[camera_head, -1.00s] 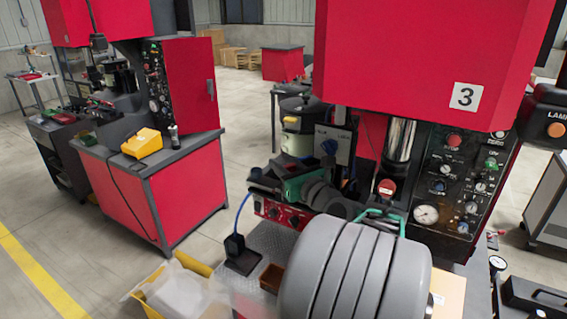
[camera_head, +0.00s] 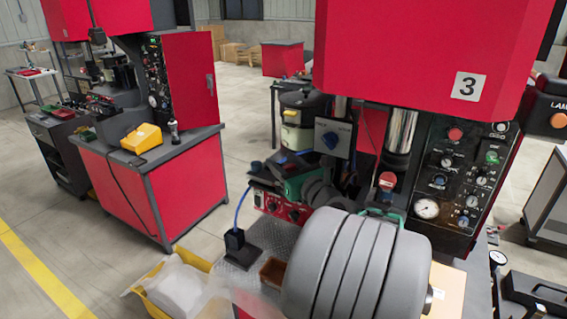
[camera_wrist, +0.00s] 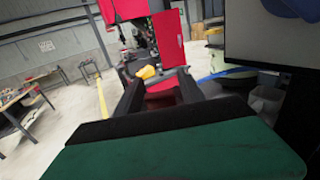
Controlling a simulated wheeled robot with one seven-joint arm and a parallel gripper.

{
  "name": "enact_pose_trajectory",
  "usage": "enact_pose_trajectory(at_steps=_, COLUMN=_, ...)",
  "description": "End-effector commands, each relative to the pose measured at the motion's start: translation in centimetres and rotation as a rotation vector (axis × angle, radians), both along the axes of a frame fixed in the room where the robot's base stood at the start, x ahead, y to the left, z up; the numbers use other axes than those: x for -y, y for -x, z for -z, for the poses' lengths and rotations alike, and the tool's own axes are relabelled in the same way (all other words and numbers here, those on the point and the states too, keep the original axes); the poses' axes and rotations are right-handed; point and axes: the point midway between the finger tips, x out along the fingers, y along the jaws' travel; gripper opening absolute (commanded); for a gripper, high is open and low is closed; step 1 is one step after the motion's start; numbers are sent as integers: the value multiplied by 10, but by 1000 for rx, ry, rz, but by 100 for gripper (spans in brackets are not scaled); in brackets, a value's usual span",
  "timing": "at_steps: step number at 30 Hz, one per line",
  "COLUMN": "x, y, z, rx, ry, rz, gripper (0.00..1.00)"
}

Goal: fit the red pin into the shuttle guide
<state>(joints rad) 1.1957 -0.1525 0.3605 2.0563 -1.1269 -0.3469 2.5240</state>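I cannot make out the red pin or the shuttle guide in either view. In the wrist view, two dark fingers of my gripper (camera_wrist: 160,79) reach forward from a green and black body. They stand apart, and I see nothing held between them. In the head view, my grey ribbed arm fills the lower middle and hides part of the bench. The green part of my gripper shows beyond it, in front of a red box with knobs (camera_head: 283,207); its fingertips are too small to judge there.
A red press (camera_head: 420,50) marked 3 overhangs the bench, with a gauge panel (camera_head: 459,190) at right. A yellow bin (camera_head: 148,303) with pale bags and a small brown tray (camera_head: 272,271) lie at lower left. Another red machine holds a yellow box (camera_head: 141,138). Open floor lies left.

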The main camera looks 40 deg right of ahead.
Motion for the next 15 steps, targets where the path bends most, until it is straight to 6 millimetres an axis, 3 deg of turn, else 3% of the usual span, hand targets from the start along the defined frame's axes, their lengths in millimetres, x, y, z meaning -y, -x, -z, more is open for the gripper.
enact_pose_trajectory(at_steps=10, x=0, y=1, z=5, rx=-7, ry=-8, rz=1, gripper=56)
enact_pose_trajectory(at_steps=15, x=-3, y=23, z=8, rx=-7, ry=-8, rz=5, gripper=56)
